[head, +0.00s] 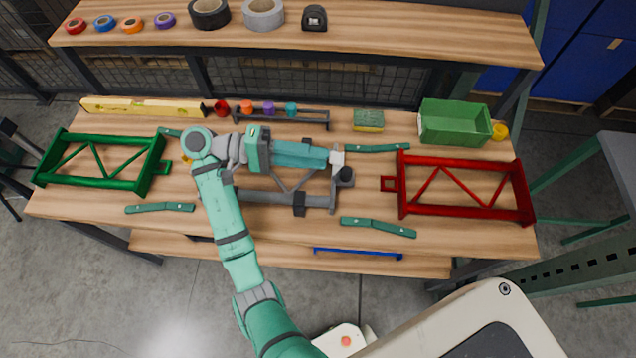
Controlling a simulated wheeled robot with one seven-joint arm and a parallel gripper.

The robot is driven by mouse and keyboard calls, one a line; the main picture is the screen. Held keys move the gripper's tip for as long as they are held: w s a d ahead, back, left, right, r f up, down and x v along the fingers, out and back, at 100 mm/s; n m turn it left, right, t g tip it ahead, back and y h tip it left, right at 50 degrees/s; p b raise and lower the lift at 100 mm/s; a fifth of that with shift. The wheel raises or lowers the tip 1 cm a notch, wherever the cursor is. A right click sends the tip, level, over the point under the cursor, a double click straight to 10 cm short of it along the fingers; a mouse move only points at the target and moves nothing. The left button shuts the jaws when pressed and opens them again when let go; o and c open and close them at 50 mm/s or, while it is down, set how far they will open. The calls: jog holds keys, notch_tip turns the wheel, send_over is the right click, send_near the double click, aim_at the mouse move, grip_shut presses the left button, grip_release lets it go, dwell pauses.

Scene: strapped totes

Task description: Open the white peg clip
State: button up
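A small white block (337,158), which looks like the white peg clip, sits at the right end of the grey frame (265,197) in the middle of the workbench. It is just above a black knob (345,174). My gripper (328,157) reaches in from the left, with its teal fingers over the frame and their tips at the white block. The fingers hide part of the frame and perhaps part of the clip. Whether the fingers are apart or closed on the clip is too small to tell.
A green frame (95,183) lies left and a red frame (465,213) lies right. A green bin (455,122), a sponge (368,120), a spirit level (140,107) and several coloured rolls stand at the back. Teal strips (378,227) lie about. A shelf (400,42) overhangs behind.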

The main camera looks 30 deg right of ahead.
jog(key=s+a+r, duration=0.3)
jog(key=s+r, duration=0.3)
jog(key=s, duration=0.4)
jog(key=shift+a, duration=0.3)
